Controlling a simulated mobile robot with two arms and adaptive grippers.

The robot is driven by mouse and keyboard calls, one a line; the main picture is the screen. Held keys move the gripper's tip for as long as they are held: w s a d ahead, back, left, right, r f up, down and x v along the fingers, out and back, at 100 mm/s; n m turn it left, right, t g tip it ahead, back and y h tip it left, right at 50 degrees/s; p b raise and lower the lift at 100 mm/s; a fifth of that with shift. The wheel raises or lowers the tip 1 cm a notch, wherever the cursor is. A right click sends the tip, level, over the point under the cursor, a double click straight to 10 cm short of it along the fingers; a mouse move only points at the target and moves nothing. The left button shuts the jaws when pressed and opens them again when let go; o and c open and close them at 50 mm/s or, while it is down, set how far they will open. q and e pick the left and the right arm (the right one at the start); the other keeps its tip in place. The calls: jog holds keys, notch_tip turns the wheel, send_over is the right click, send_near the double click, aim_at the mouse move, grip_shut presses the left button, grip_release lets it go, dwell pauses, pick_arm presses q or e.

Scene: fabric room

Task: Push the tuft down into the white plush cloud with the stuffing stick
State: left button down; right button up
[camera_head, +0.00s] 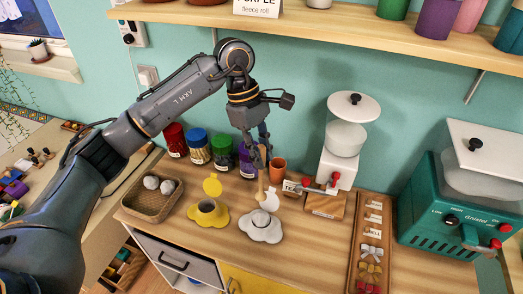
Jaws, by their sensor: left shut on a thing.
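My left gripper (261,158) is shut on the wooden stuffing stick (261,184), which points down above the counter. The stick's lower end appears close behind or over the white plush cloud (266,236); I cannot tell whether it touches. The cloud sits on the counter with a round opening on top that looks pale inside. A white piece (272,203) stands at its back, beside the stick. I cannot make out the tuft separately. My right gripper is not in view.
A yellow plush (205,222) stands left of the cloud, and a basket (151,205) with white balls farther left. Jars (198,148), an orange cup (277,170) and a white-topped device (343,145) stand behind. A wooden tray with bows (357,225) and a teal machine (440,215) are right.

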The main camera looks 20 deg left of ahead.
pick_arm(q)
jog(key=shift+f+b, duration=1.45)
jog(key=shift+f, duration=2.2)
jog(key=shift+d+b, duration=0.1)
jog(key=shift+b, duration=0.25)
jog(key=shift+s+f+b, duration=0.1)
jog(key=shift+f+b, duration=1.95)
jog(key=shift+r+p, duration=2.65)
jog(key=shift+r, duration=2.9)
